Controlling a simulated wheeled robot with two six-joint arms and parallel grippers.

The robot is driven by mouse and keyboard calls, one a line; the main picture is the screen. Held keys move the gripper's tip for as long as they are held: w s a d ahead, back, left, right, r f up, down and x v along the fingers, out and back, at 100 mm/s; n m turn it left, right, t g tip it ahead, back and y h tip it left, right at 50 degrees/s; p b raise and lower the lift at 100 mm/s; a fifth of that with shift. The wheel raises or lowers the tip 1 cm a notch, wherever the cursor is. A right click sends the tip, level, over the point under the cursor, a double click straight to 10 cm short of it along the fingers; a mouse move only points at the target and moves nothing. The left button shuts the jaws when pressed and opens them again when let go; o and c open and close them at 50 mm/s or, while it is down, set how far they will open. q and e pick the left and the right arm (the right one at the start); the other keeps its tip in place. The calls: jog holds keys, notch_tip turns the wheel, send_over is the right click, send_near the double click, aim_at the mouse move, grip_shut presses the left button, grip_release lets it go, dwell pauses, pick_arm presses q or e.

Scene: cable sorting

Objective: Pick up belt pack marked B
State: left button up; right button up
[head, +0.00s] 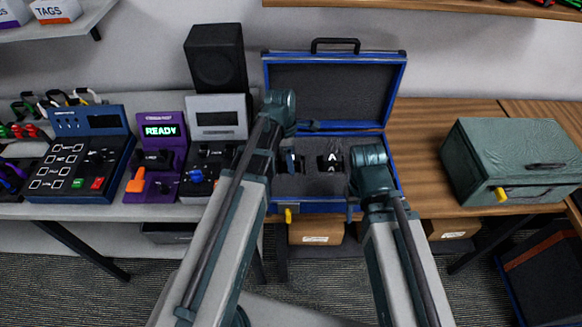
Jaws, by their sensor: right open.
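An open blue case (394,168) with a dark foam inside stands on the table in the middle of the head view. A dark belt pack (330,163) with small white marks sits in its foam. The marks are too small to read surely, and I cannot tell which pack is B. My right gripper (352,206) is over the case's front right part, open and empty, partly hidden by its own wrist. My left gripper (290,160) seems to be over the case's left part, left of the pack. Its fingers do not show clearly. My arms cover parts of the case.
A purple READY device (161,131), a blue button panel (80,165) and a black speaker (216,57) stand to the left. A closed green case (512,150) lies on the wooden table at right. Cardboard boxes (316,232) sit below. Bare wood (424,130) shows between the cases.

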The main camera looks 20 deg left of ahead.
pick_arm(q)
jog(key=shift+r, duration=0.1)
grip_shut()
jog(key=shift+r, duration=0.1)
pick_arm(e)
jog(key=shift+r, duration=0.2)
